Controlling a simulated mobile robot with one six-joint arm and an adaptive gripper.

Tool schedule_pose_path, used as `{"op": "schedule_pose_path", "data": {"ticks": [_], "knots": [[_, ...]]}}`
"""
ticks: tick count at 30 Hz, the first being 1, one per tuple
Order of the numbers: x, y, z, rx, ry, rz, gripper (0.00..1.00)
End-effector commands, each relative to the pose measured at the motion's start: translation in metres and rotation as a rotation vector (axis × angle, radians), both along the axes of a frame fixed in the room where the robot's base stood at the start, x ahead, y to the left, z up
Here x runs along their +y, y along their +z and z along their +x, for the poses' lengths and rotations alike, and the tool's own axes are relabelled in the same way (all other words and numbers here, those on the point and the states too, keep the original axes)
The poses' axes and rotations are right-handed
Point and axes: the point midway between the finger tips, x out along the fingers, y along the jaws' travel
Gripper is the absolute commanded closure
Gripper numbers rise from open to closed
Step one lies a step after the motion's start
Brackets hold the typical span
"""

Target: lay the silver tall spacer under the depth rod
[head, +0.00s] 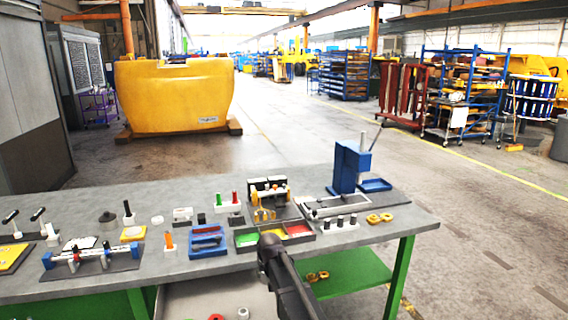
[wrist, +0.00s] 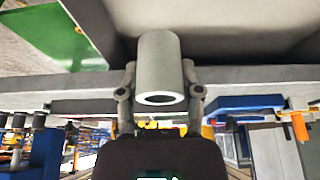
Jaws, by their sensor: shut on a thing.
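The silver tall spacer (wrist: 158,58) is a smooth pale-grey hollow tube in the wrist view, with its open end facing the camera. My gripper (wrist: 159,82) is shut on it, one finger on each side. In the head view my gripper (head: 268,243) is dark and at the front edge of the bench, beside the tray of coloured compartments. The spacer is hidden behind my arm there. I cannot tell for sure which part is the depth rod. A blue upright press (head: 347,166) with a lever stands at the bench's right end.
The grey bench (head: 205,268) is crowded. A tray with green, yellow and red compartments (head: 246,240) is close to my gripper. A blue tray (head: 208,242), an orange marker (head: 168,241) and a blue-and-white clamp fixture (head: 90,258) stand to the left.

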Motion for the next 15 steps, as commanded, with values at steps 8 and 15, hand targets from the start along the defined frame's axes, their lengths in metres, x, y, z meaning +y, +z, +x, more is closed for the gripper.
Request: {"op": "schedule_pose_path", "data": {"ticks": [8, 15], "knots": [[0.000, 0.016, 0.000, 0.000, 0.000, 0.000, 1.00], [0.000, 0.008, 0.000, 0.000, 0.000, 0.000, 1.00]]}}
